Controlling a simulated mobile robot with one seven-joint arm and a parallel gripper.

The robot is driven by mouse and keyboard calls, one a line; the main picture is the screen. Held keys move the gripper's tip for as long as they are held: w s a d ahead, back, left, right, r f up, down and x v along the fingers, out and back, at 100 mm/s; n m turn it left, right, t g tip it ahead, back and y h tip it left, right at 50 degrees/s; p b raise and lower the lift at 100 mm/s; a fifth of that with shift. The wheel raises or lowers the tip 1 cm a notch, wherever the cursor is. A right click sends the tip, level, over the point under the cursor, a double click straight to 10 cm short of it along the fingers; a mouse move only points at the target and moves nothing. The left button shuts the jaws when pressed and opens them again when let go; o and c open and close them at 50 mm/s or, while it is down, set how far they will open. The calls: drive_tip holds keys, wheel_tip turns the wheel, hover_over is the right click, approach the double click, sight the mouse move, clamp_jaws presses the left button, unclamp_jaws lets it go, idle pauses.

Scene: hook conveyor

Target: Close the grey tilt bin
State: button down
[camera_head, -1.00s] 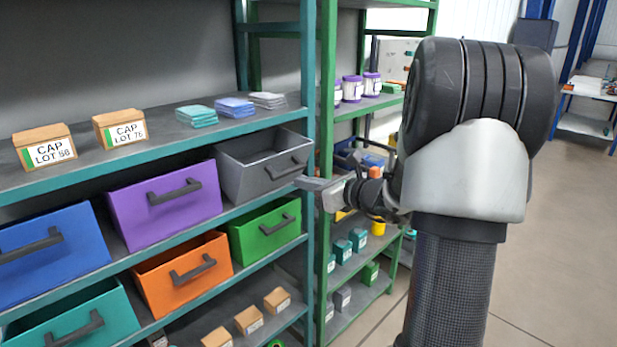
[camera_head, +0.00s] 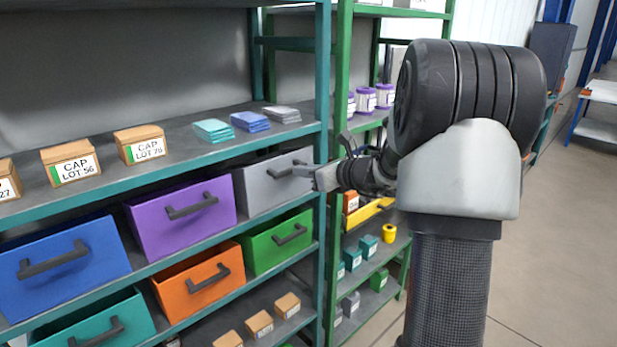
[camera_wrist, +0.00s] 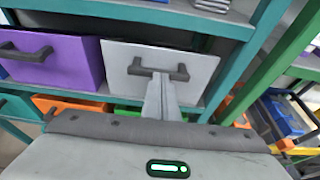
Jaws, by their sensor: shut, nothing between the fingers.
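The grey tilt bin (camera_head: 262,186) sits at the right end of the upper bin row. Its front now stands nearly upright and its inside is hidden. It also shows in the wrist view (camera_wrist: 203,60), with a dark handle (camera_wrist: 160,70) across its front. In the wrist view my gripper's fingers (camera_wrist: 160,84) are together just below the handle, at or very near the bin's front; contact is hard to tell.
A purple bin (camera_head: 186,215) is left of the grey one, and green (camera_head: 272,252) and orange bins (camera_head: 188,290) are below. The teal shelf post (camera_head: 322,130) stands close beside my gripper. Open floor lies to the right.

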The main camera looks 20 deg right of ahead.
drive_tip(key=shift+w+a+r, duration=0.25)
drive_tip(key=shift+w+r, duration=0.2)
drive_tip(key=shift+w, duration=0.25)
drive_tip(key=shift+w, duration=0.1)
idle(0.4)
